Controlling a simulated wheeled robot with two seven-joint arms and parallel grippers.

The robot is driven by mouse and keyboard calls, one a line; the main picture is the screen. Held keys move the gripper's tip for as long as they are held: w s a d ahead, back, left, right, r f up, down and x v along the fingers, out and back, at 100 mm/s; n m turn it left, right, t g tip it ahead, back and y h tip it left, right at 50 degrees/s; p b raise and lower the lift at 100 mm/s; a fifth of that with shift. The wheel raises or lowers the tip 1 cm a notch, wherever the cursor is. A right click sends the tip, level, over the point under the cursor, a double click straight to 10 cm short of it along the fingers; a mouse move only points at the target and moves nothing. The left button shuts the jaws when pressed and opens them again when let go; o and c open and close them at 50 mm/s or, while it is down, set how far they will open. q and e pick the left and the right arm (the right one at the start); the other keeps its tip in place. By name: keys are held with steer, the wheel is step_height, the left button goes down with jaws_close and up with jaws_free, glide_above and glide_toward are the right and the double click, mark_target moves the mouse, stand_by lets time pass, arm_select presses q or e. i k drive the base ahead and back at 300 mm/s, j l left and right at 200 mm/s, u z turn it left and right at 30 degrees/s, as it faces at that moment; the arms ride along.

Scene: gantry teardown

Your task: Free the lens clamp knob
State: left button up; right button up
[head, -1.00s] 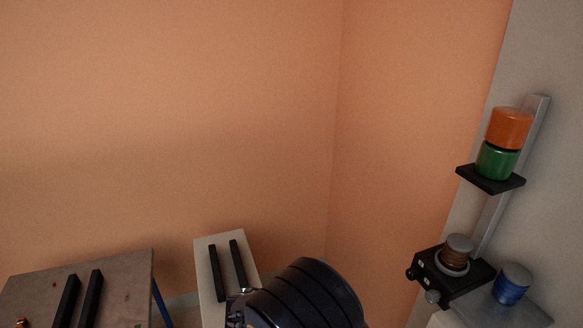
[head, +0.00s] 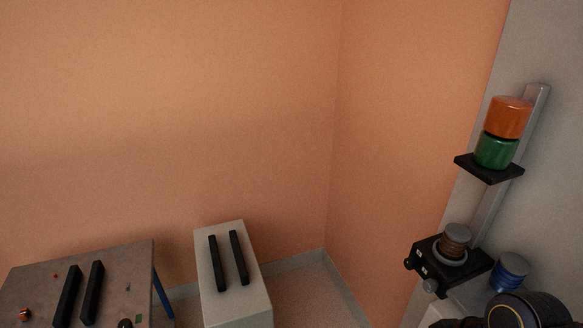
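A black clamp block (head: 452,268) sits low on the gantry at the right, around a ribbed brown cylinder with a grey top (head: 456,240). A small grey knob (head: 430,286) sticks out at its front lower edge, and a small black knob (head: 408,263) at its left end. I cannot tell for sure which is the lens clamp knob. Neither of my grippers is in view. A dark rounded link of my arm shows at the bottom right, below the clamp block.
A silver rail (head: 538,105) carries a black shelf (head: 490,173) with a green cylinder (head: 495,151) under an orange one (head: 508,117). A blue cylinder (head: 509,273) stands right of the clamp. A pale pedestal (head: 232,306) and a grey table (head: 125,262), both bearing black bars, stand left.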

mark_target(430, 285)
steer(key=z, duration=1.25)
